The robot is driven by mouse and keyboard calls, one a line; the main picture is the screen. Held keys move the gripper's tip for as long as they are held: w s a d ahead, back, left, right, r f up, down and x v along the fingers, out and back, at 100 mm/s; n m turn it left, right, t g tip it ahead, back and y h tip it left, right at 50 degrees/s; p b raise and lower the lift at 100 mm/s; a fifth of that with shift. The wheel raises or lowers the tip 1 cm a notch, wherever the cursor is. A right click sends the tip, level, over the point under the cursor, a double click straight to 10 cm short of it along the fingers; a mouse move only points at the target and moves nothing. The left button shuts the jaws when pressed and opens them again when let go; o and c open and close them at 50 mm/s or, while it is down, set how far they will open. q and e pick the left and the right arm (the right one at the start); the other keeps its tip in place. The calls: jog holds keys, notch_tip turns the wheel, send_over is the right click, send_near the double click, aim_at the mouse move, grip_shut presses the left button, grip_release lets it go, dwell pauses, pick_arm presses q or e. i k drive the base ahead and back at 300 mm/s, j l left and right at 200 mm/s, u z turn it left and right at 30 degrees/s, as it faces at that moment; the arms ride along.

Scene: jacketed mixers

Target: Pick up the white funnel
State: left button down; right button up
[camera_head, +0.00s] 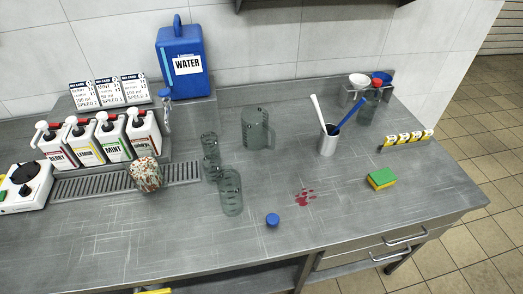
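The white funnel (359,79) sits with its wide mouth up in a small metal stand (350,99) at the back right of the counter. A blue funnel (381,76) is right beside it in the same stand. A clear bottle with a red cap (370,106) stands in front and hides part of the stand and of the blue funnel. The white funnel's lower end is too small to make out. Neither of my grippers is in view.
A metal cup (328,141) with a white and a blue utensil stands left of the bottle. A clear jug (255,130) and glass shakers (231,192) are at the middle. A yellow-green sponge (381,179) and a yellow-black rack (406,140) lie right, near a red spill (305,196).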

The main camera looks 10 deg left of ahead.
aim_at(358, 81)
jog(key=z, duration=1.35)
jog(key=i+l+z, duration=0.2)
jog(key=z, duration=0.25)
jog(key=i+l+z, duration=0.2)
jog(key=z, duration=0.25)
jog(key=i+l+z, duration=0.15)
jog(key=z, duration=0.3)
jog(key=i+j+u, duration=0.1)
jog(key=i+u, duration=0.15)
jog(key=i, duration=0.35)
jog(key=i+u, duration=0.2)
jog(key=i, duration=0.35)
jog(key=i+l+u, duration=0.25)
jog(key=i, duration=0.35)
jog(key=i+l+u, duration=0.2)
jog(key=i, duration=0.4)
jog(key=i+j+u, duration=0.1)
jog(key=i+u, duration=0.15)
jog(key=u, duration=0.15)
jog(key=i+u, duration=0.6)
jog(key=u, duration=0.2)
jog(key=i+l+u, duration=0.2)
jog(key=u, duration=0.2)
jog(key=i+l+u, duration=0.25)
jog(key=u, duration=0.15)
